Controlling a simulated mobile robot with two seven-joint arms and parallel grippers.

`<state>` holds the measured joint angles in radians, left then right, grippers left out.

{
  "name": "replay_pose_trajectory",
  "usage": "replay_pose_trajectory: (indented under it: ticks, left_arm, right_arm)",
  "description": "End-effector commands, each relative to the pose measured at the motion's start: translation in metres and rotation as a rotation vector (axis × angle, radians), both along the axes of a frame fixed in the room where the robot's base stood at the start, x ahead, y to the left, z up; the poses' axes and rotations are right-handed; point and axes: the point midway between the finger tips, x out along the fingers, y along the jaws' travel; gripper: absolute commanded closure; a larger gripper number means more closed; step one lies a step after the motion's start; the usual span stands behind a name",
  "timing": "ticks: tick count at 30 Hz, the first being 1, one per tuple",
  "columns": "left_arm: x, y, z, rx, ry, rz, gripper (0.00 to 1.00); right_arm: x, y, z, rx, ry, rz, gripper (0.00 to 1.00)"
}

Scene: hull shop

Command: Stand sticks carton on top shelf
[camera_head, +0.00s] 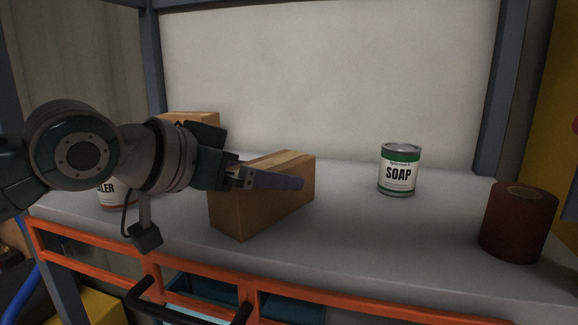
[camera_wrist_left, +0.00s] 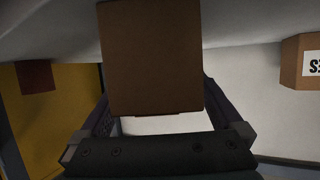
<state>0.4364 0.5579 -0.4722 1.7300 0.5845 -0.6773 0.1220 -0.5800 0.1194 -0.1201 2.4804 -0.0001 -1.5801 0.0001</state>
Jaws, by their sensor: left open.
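A plain brown carton (camera_head: 248,205) stands on the grey shelf board, left of the middle in the head view. No label shows on its visible faces, so I cannot read whether it is the sticks carton. My left gripper (camera_head: 278,178) reaches in from the left at the carton's upper part, with one finger across its near side. In the left wrist view, the carton (camera_wrist_left: 152,60) sits between the two spread fingers. The gripper is open, and contact cannot be told. My right gripper is in neither view.
A second brown box (camera_head: 190,119) stands behind my left wrist. A labelled can (camera_head: 115,197) is partly hidden under my arm. A green-white SOAP can (camera_head: 399,169) and a dark red roll (camera_head: 518,222) stand to the right. An orange rail (camera_head: 350,303) runs along the front.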

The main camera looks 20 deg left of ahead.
Motion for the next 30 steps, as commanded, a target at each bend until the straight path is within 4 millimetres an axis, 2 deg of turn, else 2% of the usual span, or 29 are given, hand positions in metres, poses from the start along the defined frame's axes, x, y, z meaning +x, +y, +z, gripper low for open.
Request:
replay_pose_trajectory:
  ticks: [15, 21, 30]
  left_arm:
    - [-0.077, 0.036, 0.030, 0.005, 0.000, 0.000, 0.00]
    - [-0.091, 0.041, 0.039, 0.004, 0.001, 0.000, 0.00]
    - [-0.093, 0.041, 0.041, 0.001, 0.002, -0.001, 0.00]
  right_arm:
    - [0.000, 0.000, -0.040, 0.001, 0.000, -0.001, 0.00]
    - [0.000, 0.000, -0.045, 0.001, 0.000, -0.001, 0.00]
    - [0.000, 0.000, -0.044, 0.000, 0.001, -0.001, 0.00]
